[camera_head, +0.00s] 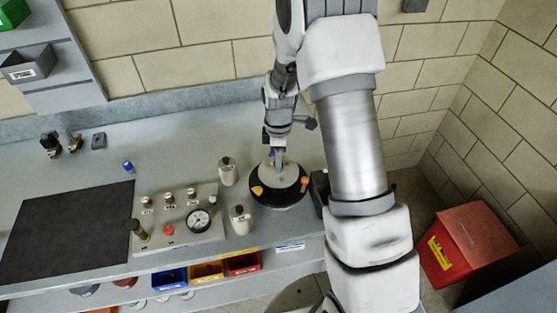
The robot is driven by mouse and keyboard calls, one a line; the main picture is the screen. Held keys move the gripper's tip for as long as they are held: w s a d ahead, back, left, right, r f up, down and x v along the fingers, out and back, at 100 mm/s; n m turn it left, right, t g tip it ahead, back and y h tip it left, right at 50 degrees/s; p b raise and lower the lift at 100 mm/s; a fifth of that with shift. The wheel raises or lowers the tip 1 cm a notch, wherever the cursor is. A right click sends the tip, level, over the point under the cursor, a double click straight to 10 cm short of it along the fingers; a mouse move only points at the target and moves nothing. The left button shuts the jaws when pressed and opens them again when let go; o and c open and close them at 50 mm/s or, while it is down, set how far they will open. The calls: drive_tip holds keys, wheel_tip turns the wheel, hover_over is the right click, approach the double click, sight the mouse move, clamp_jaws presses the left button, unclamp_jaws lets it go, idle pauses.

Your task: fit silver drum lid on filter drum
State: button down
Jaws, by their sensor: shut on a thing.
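My gripper (279,158) points down at the right of the bench, shut on the silver drum lid (268,178) at its upright middle part. The lid is a pale grey disc and looks roughly level. It lies over the filter drum (278,199), a round black body with a yellow piece at its left and an orange piece at its right. The lid hides the drum's top. I cannot tell whether the lid touches the drum or is seated. My arm partly hides the far side.
A panel (178,232) with a gauge, knobs and a red button stands to the left. Two pale canisters (227,172) (240,221) stand close left of the drum. A dark mat (65,232) lies far left. A red bin (466,253) stands on the right.

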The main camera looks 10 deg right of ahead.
drive_tip(key=shift+f, duration=0.4)
drive_tip(key=shift+f+b, duration=1.2)
drive_tip(key=shift+b, duration=0.05)
drive_tip(key=shift+f+b, duration=0.4)
drive_tip(key=shift+b, duration=0.05)
drive_tip(key=c, duration=0.6)
unclamp_jaws()
drive_tip(key=shift+o, duration=0.3)
drive_tip(key=o, duration=0.4)
drive_tip(key=shift+r, duration=0.1)
